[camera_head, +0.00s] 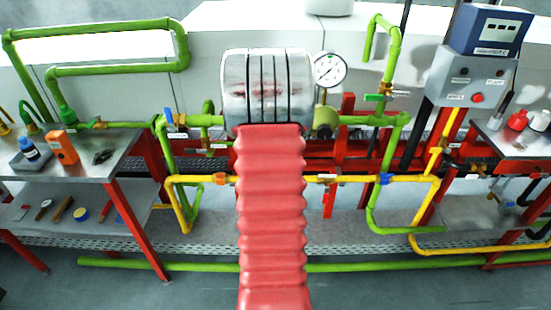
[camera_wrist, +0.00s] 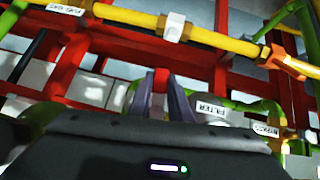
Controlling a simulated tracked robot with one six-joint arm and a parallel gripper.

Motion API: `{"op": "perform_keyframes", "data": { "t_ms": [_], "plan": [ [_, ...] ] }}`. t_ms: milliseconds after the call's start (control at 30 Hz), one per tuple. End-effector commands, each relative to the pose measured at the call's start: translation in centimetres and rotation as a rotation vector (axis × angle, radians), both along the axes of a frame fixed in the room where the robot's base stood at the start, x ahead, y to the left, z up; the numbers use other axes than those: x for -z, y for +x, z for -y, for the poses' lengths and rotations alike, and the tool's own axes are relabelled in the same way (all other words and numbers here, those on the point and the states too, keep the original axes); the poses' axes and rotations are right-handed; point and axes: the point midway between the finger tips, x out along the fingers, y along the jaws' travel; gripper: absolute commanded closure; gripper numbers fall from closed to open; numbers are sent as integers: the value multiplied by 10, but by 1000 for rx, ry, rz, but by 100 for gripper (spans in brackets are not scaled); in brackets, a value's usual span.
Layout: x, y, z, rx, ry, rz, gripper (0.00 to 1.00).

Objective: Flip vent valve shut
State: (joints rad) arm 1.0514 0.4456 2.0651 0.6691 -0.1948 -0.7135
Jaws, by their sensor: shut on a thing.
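My gripper (camera_wrist: 161,82) shows in the wrist view, its two dark fingers closed on a small red piece (camera_wrist: 160,76) that looks like a valve handle. Most of this piece is hidden between the fingers, and I cannot read a vent label on it. In the head view my red ribbed arm covers the middle, and the gripper is hidden behind it. A red lever (camera_head: 328,200) hangs down below the yellow pipe, right of my arm; I cannot tell whether it is the vent valve.
Green pipes (camera_head: 110,69) and yellow pipes (camera_head: 345,180) run across a red frame around my arm. A pressure gauge (camera_head: 329,70) stands above right. A steel table (camera_head: 118,148) is at left, a control box (camera_head: 470,75) at right. FILTER (camera_wrist: 210,110) and BYPASS (camera_wrist: 267,130) labels are close to the gripper.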

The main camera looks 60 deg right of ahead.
Motion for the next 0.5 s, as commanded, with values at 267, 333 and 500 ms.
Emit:
{"op": "perform_keyframes", "data": {
  "t_ms": [267,333,500],
  "plan": [
    [-3,-2,3,7,-7,3,78],
    [-2,-2,3,6,-6,2,73],
    [-2,-1,2,4,-5,1,64]
  ]
}}
